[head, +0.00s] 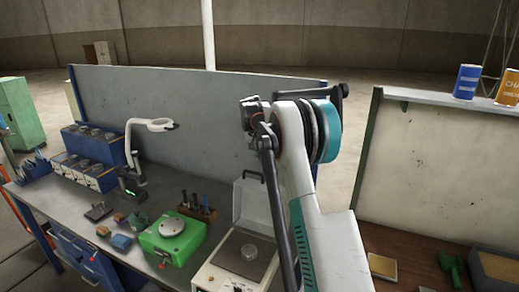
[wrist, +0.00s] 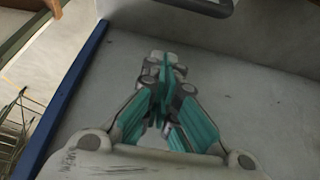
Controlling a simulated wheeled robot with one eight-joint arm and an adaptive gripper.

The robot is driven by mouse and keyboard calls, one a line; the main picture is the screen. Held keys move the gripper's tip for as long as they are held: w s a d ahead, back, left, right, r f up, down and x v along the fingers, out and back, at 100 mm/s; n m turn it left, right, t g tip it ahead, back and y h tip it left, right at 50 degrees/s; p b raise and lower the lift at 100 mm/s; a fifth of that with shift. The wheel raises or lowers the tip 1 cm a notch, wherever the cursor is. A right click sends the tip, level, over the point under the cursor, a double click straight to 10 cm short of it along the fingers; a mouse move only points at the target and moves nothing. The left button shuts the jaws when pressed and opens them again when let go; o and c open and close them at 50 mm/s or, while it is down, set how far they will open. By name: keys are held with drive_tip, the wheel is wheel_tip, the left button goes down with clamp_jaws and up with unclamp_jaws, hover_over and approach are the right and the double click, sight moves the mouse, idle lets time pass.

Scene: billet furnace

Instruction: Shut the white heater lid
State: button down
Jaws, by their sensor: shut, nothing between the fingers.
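My gripper (wrist: 166,62) is shut and empty, apart from that handle in the picture. In the head view my arm rises right of the lid, and the fingertips cannot be made out.
A green device (head: 172,238) and a tool holder (head: 198,207) stand left of the heater. A white arm lamp (head: 150,124) stands further left. A grey panel (head: 185,120) backs the bench. A shelf (head: 430,98) with cans is at right.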

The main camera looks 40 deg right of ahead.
drive_tip(key=a+f, duration=0.1)
drive_tip(key=f, duration=0.1)
drive_tip(key=s+a+f, duration=0.1)
drive_tip(key=shift+s+a+f, duration=0.1)
drive_tip(key=shift+s+f, duration=0.1)
drive_tip(key=shift+f, duration=0.15)
idle(0.4)
